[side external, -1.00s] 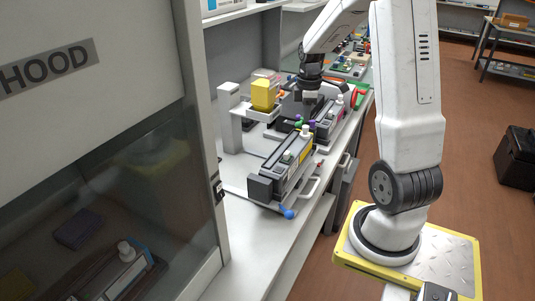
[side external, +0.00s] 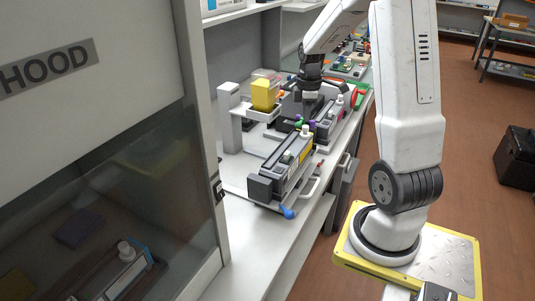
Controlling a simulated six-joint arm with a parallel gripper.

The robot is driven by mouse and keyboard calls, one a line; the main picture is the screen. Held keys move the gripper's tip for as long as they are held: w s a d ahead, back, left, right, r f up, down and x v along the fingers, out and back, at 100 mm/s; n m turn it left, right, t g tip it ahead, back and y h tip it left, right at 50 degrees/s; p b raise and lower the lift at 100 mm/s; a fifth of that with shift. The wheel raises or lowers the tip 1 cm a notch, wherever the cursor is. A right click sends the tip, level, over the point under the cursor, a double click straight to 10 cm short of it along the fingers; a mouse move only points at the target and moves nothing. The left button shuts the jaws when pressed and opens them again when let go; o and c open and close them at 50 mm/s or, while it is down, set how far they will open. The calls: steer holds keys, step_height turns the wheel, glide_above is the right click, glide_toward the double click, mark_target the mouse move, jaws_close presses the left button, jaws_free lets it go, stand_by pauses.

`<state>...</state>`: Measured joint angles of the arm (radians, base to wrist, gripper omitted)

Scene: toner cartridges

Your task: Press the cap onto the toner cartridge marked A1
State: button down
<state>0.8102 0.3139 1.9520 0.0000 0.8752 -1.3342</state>
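A grey toner cartridge (side external: 278,160) with a yellow label lies in a holder at the front of the bench. A second similar cartridge (side external: 335,118) lies behind it to the right. The marking A1 is too small to read on either. White knobs or caps (side external: 288,156) stand on the front cartridge, and another white one (side external: 339,100) stands on the rear cartridge. Small green and purple pieces (side external: 311,125) sit between the two. My gripper (side external: 310,108) points down just behind and left of the rear cartridge; its fingertips are too small and dark to show whether it holds anything.
The hood (side external: 120,190) closes off the left side. A blue ball-ended handle (side external: 288,213) sticks out at the bench front. The bench top (side external: 262,240) in front is clear.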

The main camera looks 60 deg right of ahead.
steer(key=shift+f, duration=1.05)
stand_by(0.4)
steer(key=shift+r, duration=0.15)
steer(key=shift+r, duration=3.35)
steer(key=shift+a, duration=0.1)
steer(key=w+a+f+m, duration=0.1)
steer(key=a, duration=0.4)
steer(key=w+a+f+m, duration=0.1)
steer(key=a+f, duration=0.1)
steer(key=a, duration=0.3)
steer(key=w+a+f+t, duration=0.1)
steer(key=w+a+f, duration=0.1)
steer(key=a, duration=0.4)
steer(key=shift+a+f+m+h, duration=0.1)
steer(key=shift+m+h, duration=0.2)
steer(key=shift+m, duration=0.1)
steer(key=s+a+f+m, duration=0.1)
steer(key=s+a+f, duration=0.1)
steer(key=a, duration=0.4)
steer(key=s+a+f+m+t, duration=0.1)
steer(key=s+a+f+m, duration=0.1)
steer(key=a, duration=0.5)
steer(key=shift+t, duration=0.3)
